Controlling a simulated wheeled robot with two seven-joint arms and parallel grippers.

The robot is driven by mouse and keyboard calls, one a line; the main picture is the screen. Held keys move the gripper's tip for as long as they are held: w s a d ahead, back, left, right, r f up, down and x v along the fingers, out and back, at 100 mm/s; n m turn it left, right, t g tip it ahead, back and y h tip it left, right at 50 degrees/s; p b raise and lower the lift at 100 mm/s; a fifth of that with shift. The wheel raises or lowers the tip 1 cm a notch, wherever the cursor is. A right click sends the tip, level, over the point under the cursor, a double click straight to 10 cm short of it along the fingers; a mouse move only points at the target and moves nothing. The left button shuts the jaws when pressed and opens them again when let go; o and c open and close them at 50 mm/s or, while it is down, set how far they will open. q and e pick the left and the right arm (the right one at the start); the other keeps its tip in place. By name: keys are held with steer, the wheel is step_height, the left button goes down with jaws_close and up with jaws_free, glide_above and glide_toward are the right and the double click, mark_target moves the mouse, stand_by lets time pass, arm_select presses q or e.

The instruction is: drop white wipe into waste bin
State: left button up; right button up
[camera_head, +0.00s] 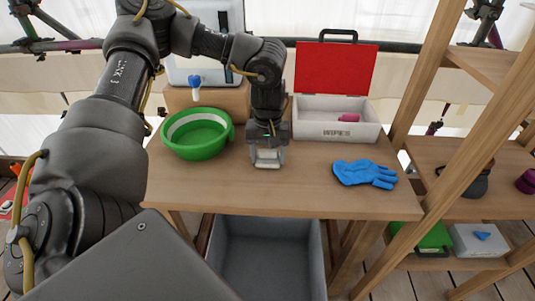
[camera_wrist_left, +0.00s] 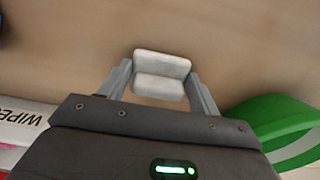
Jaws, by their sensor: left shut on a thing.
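My left gripper (camera_head: 267,158) is over the wooden table, between the green bowl and the white box. In the left wrist view its two fingers (camera_wrist_left: 161,84) are shut on the white wipe (camera_wrist_left: 162,67), a small pale folded pad. The wipe (camera_head: 267,153) is partly hidden by the gripper in the head view. I cannot tell whether it touches the table. A grey open bin (camera_head: 265,255) stands below the table's front edge and looks empty; I take it as the waste bin. My right gripper is not in view.
On the table (camera_head: 250,190) are a green bowl (camera_head: 198,147), a blue glove (camera_head: 363,173) and a white box (camera_head: 337,130) with a raised red lid and a pink item inside. A wooden shelf (camera_head: 450,150) stands at the right. The table's front middle is clear.

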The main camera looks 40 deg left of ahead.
mark_target(268, 151)
arm_select(q)
steer(key=shift+f, duration=0.15)
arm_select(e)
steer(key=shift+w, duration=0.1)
arm_select(q)
steer(key=o, duration=1)
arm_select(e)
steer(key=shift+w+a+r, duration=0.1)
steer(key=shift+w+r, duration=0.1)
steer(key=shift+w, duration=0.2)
arm_select(q)
steer(key=shift+r, duration=0.2)
step_height(268, 151, up, 5)
steer(key=shift+w+f+p, duration=0.1)
steer(key=shift+p, duration=0.2)
step_height(268, 151, up, 6)
steer(key=shift+f+p, duration=0.1)
steer(key=shift+p, duration=0.85)
steer(key=shift+r, duration=0.75)
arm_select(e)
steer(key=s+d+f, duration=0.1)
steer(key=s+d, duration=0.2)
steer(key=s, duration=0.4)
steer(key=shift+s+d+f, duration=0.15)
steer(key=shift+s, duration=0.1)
